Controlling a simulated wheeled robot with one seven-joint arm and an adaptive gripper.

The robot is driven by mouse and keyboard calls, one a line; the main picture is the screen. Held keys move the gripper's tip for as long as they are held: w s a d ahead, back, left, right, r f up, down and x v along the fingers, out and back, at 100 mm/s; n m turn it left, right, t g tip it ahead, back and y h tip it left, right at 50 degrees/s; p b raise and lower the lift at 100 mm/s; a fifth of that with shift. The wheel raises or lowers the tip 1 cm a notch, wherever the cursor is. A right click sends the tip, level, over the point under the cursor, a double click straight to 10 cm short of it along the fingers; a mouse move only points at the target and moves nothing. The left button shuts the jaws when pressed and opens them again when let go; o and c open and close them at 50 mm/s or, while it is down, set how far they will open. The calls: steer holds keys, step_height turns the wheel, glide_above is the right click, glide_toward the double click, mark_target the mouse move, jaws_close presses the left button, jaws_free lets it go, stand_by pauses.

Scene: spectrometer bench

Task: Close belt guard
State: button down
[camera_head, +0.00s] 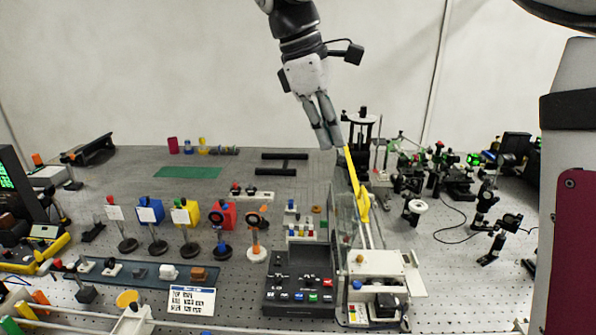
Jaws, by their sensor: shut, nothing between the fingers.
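A narrow yellow part (356,182), which looks like the belt guard, stands raised and slightly tilted above a cream-coloured unit (374,264) at the right of centre on the bench. A clear panel (344,222) stands beside it on the left. My gripper (329,143) points down from above, with its two fingers together and nothing between them. Its tips show just left of the yellow part's top end. I cannot tell whether they touch it.
A black control box (299,282) with coloured buttons sits left of the cream unit. Several optics on posts (190,225) stand farther left. Dark optical mounts (455,175) crowd the right.

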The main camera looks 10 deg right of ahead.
steer(key=w+a+f+n+g, duration=0.1)
steer(key=w+a+f+n, duration=0.15)
steer(key=w, duration=0.25)
steer(key=p, duration=0.2)
glide_toward(358, 205)
step_height(358, 205, down, 3)
steer(key=a, duration=0.3)
steer(key=shift+h, duration=0.5)
steer(key=shift+s+d+f+p, duration=0.1)
steer(key=shift+d+f+p, duration=0.15)
steer(key=shift+d, duration=0.4)
steer(key=shift+s+d+f+p, duration=0.15)
steer(key=shift+d+p, duration=0.1)
steer(key=shift+d, duration=0.35)
steer(key=shift+w+d+f+p, duration=0.1)
steer(key=shift+d+f+p, duration=0.15)
steer(key=shift+d, duration=0.4)
